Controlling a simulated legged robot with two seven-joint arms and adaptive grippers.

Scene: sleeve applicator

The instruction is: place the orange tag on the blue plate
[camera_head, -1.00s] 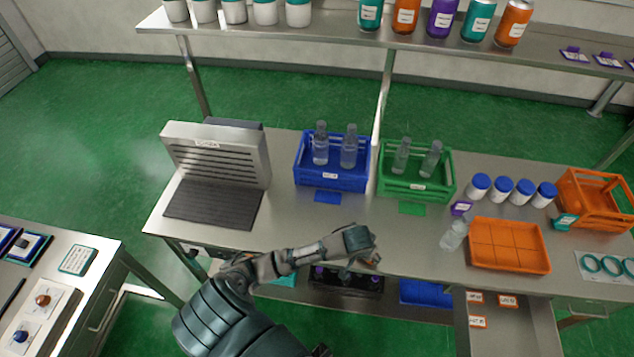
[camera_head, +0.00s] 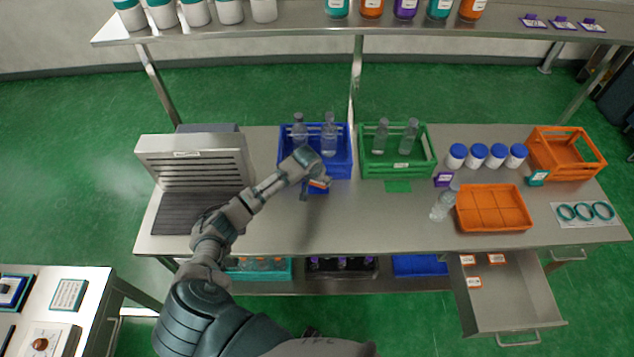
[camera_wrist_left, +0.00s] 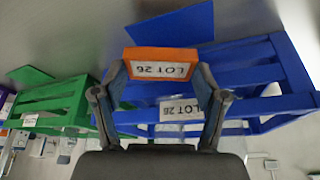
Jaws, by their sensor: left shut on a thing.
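My left gripper (camera_head: 316,186) is shut on the orange tag (camera_wrist_left: 161,64), whose white label reads LOT 26. In the left wrist view the tag sits between the two fingertips (camera_wrist_left: 160,76). The blue plate (camera_wrist_left: 178,26) lies flat on the table in front of the blue crate (camera_head: 343,170); in the left wrist view it shows just beyond the tag. In the head view my gripper covers most of the plate. The tag appears above the plate's crate-side edge; I cannot tell whether they touch. My right gripper is not in view.
The blue crate holds bottles and carries a LOT 26 label (camera_wrist_left: 181,110). A green crate (camera_head: 430,168) with its green plate (camera_head: 398,186) stands to the right. A grey vented device (camera_head: 190,160) stands left. An open drawer (camera_head: 510,300) holds several orange tags. The table's front middle is clear.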

